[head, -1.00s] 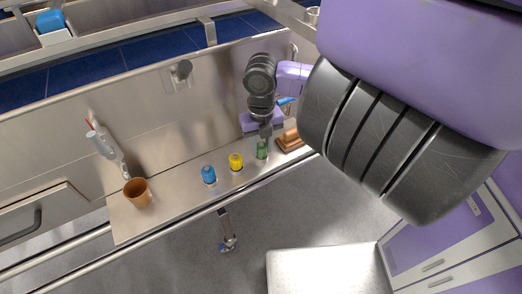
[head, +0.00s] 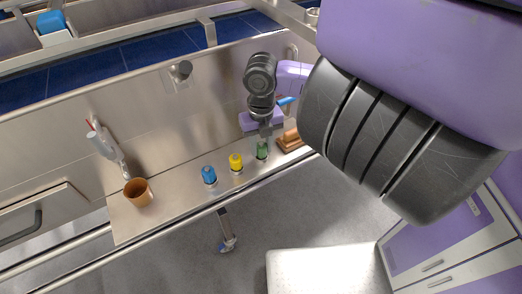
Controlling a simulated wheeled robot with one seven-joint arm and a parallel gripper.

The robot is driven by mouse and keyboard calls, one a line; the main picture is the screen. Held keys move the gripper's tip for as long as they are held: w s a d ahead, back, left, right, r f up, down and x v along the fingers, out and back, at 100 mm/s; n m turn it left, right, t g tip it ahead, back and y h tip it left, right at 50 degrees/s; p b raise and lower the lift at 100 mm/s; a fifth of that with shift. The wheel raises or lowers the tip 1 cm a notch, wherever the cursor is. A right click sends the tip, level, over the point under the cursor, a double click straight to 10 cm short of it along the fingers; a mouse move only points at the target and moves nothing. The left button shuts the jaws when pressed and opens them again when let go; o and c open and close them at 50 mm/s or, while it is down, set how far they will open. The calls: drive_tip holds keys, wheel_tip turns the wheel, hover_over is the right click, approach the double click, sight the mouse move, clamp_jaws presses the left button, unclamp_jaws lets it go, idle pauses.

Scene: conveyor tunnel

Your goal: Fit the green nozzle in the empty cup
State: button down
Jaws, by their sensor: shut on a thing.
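The green nozzle (head: 262,151) is upright at the right part of the steel shelf, below my gripper (head: 265,139). My gripper is shut on its top and points down. The yellow nozzle (head: 236,161) and the blue nozzle (head: 209,174) stand to its left in a row, each with a pale ring at its foot. The empty cup cannot be made out for certain; the spot under the green nozzle is small and partly hidden. I cannot tell whether the nozzle's foot is inside a cup or above it.
A brown open pot (head: 138,193) stands at the shelf's left end. A brown brush-like block (head: 290,139) lies close right of my gripper. A rail runs along the shelf's (head: 165,206) front edge. A jointed tool (head: 226,232) hangs below it.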

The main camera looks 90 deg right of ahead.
drive_tip(key=shift+r+p, duration=0.75)
drive_tip(key=shift+r, duration=0.65)
idle(0.6)
